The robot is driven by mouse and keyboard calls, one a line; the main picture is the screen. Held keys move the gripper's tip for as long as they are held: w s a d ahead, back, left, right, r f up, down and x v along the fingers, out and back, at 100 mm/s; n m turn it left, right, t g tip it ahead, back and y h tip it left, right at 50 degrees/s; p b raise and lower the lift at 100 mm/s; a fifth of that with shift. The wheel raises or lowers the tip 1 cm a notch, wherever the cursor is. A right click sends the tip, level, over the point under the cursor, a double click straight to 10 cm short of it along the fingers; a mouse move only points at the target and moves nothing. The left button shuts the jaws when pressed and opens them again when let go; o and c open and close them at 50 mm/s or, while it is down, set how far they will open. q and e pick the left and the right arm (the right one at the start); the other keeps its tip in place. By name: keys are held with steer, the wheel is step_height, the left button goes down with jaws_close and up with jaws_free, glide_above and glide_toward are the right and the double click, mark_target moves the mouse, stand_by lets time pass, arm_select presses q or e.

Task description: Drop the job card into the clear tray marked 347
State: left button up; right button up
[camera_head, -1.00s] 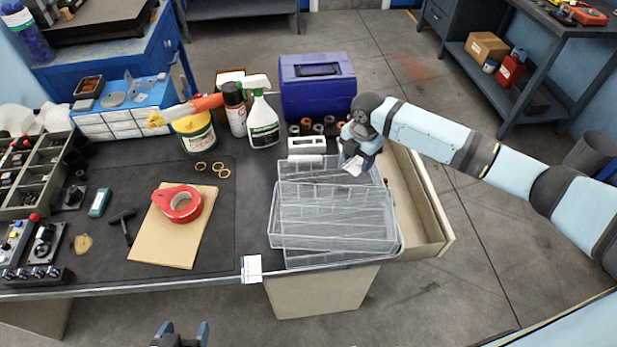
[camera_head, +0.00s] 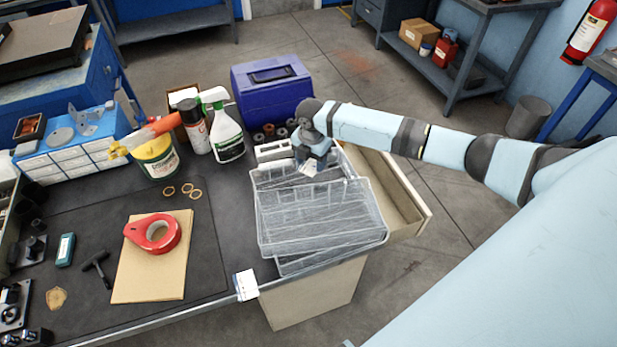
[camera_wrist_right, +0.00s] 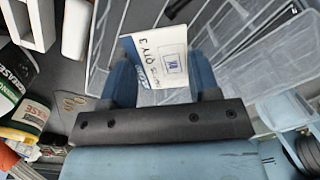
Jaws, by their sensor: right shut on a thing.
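My right gripper (camera_head: 311,160) is shut on the job card (camera_head: 308,168), a small white printed card. In the right wrist view the card (camera_wrist_right: 158,55) stands up between the two blue fingers, with "QTY" readable on it. The gripper is over the back part of the clear trays. One clear tray (camera_head: 320,222) lies on top at the front, overlapping other clear plastic (camera_head: 268,178) behind and below it. Clear compartment walls also show in the right wrist view (camera_wrist_right: 222,35). I cannot read the mark 347 on any tray. My left gripper is out of view.
A blue toolbox (camera_head: 272,90), a spray bottle (camera_head: 223,128) and a white block (camera_head: 273,151) stand behind the trays. An open drawer (camera_head: 395,200) juts out at the right. A tape dispenser (camera_head: 160,240) lies on brown card at the left.

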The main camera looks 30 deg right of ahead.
mark_target(311, 164)
step_height(311, 164, down, 3)
steer(key=shift+f+b, duration=0.2)
steer(key=shift+b, duration=0.95)
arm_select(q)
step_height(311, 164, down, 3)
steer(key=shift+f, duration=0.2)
arm_select(e)
steer(key=o, duration=1)
steer(key=shift+r, duration=0.1)
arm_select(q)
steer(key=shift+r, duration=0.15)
arm_select(e)
step_height(311, 164, up, 14)
steer(key=shift+f, duration=0.1)
